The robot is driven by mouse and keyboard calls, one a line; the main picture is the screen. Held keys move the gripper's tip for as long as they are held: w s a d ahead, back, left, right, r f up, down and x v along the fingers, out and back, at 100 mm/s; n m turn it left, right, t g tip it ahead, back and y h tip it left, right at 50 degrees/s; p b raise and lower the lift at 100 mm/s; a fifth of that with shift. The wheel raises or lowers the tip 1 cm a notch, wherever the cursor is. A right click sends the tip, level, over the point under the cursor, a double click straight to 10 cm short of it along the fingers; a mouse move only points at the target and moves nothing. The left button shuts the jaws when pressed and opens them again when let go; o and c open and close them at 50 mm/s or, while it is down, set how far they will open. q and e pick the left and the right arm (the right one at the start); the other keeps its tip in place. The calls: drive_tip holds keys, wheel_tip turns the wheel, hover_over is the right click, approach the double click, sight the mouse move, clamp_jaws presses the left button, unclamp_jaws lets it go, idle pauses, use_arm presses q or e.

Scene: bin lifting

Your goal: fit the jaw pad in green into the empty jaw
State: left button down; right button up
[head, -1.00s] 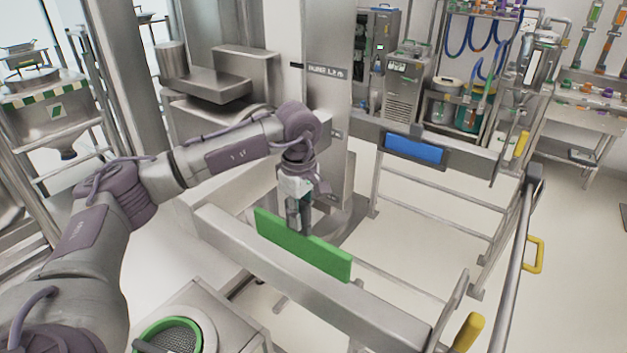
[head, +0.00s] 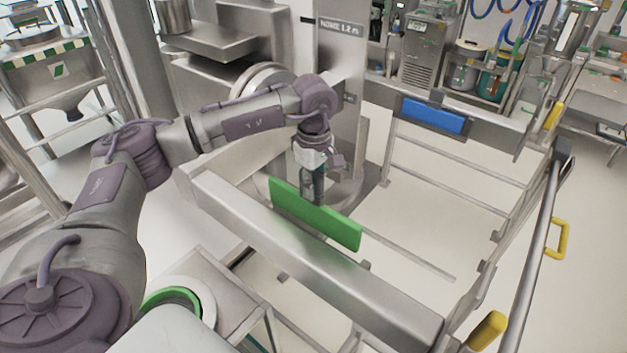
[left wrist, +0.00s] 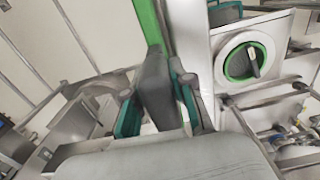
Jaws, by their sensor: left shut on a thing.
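The green jaw pad (head: 315,214) is a flat, long plate beside the far edge of the near steel jaw bar (head: 320,262), roughly parallel to it. I cannot tell if they touch. No pad shows on this bar. The far jaw bar (head: 390,96) carries a blue pad (head: 432,116). My right gripper is out of view.
A steel column (head: 340,80) stands behind my left gripper. A rail with yellow handles (head: 557,238) runs along the right. Open floor shows between the two bars.

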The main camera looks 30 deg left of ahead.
sight(314, 211)
use_arm(q)
drive_tip(key=shift+s+f, duration=0.1)
drive_tip(key=shift+f, duration=0.45)
drive_tip(key=shift+f+b, duration=0.35)
drive_tip(key=shift+b, duration=0.1)
wheel_tip(314, 211, down, 4)
drive_tip(key=shift+r+b, duration=0.25)
drive_tip(key=shift+b, duration=0.8)
drive_tip(key=shift+f+b, duration=0.35)
drive_tip(key=shift+f, duration=0.05)
drive_tip(key=shift+f+b, duration=0.55)
drive_tip(key=shift+f, duration=0.4)
drive_tip(key=shift+f+b, duration=0.1)
drive_tip(key=shift+b, duration=0.2)
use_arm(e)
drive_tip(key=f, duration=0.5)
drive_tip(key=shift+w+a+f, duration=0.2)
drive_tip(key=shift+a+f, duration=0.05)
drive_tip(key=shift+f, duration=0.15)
use_arm(q)
drive_tip(key=shift+d, duration=0.15)
